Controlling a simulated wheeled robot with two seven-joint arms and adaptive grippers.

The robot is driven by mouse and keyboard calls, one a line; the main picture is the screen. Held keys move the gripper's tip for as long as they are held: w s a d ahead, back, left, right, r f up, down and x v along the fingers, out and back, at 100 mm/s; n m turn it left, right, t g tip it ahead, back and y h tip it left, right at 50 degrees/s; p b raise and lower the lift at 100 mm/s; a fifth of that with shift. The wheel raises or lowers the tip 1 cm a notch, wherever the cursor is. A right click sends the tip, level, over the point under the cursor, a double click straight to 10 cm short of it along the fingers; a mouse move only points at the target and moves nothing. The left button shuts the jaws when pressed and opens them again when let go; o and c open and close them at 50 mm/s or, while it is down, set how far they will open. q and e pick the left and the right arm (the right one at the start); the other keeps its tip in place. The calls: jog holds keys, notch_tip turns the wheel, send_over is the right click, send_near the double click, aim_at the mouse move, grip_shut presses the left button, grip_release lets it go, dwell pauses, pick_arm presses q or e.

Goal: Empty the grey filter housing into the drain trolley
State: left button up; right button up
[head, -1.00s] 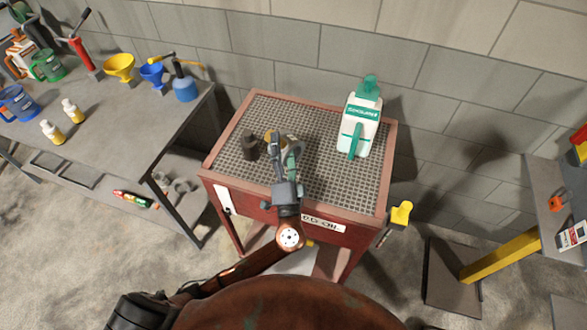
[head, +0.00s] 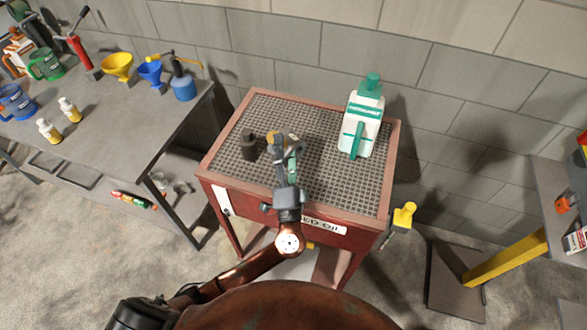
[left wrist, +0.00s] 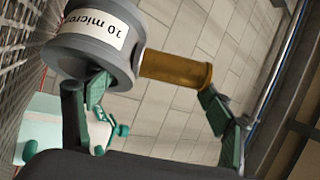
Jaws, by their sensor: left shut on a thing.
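The grey filter housing (left wrist: 92,55) shows large at the upper left of the left wrist view, a round body with a wide rim and a white "10 micron" label. An amber cylinder (left wrist: 176,69) joins its side. My left gripper (left wrist: 150,108) is shut on this piece, one finger by the grey rim, the other at the amber end. In the head view the gripper (head: 284,145) is over the trolley grate, with amber (head: 271,137) showing beside it. The drain trolley (head: 255,208) is red with a mesh top. The housing's inside is hidden. My right gripper is out of view.
A white jug with green cap and handle (head: 362,122) stands on the right of the grate. A dark cylinder (head: 249,147) shows left of the gripper. A workbench (head: 125,112) with funnels and bottles is left. A yellow-legged stand (head: 508,257) is right.

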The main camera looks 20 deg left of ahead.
aim_at(293, 148)
pick_arm(q)
jog(key=shift+s+d+f+m+t+h+b, duration=0.15)
jog(key=shift+d+m+t+b, duration=0.3)
jog(key=shift+b, duration=0.5)
jog(key=shift+s+d+r+m+t+h+b, duration=0.2)
jog(key=shift+m+t+b, duration=0.3)
jog(key=shift+b, duration=0.45)
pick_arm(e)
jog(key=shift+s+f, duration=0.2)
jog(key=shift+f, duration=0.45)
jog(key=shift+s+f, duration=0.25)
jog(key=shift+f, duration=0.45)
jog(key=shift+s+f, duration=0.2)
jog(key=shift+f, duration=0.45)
pick_arm(q)
jog(key=shift+s, duration=0.1)
jog(key=shift+d+r+m+t, duration=0.15)
jog(key=shift+m+t, duration=0.1)
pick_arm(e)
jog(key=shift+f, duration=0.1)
pick_arm(q)
jog(key=shift+s+d+r+m+t+h+b, duration=0.25)
jog(key=shift+r+m+h+b, duration=0.1)
jog(key=shift+r+m, duration=0.15)
jog(key=shift+s+d+r+m+t+h+b, duration=0.1)
jog(key=shift+d+r+m+t+h+b, duration=0.2)
jog(key=shift+r+m, duration=0.15)
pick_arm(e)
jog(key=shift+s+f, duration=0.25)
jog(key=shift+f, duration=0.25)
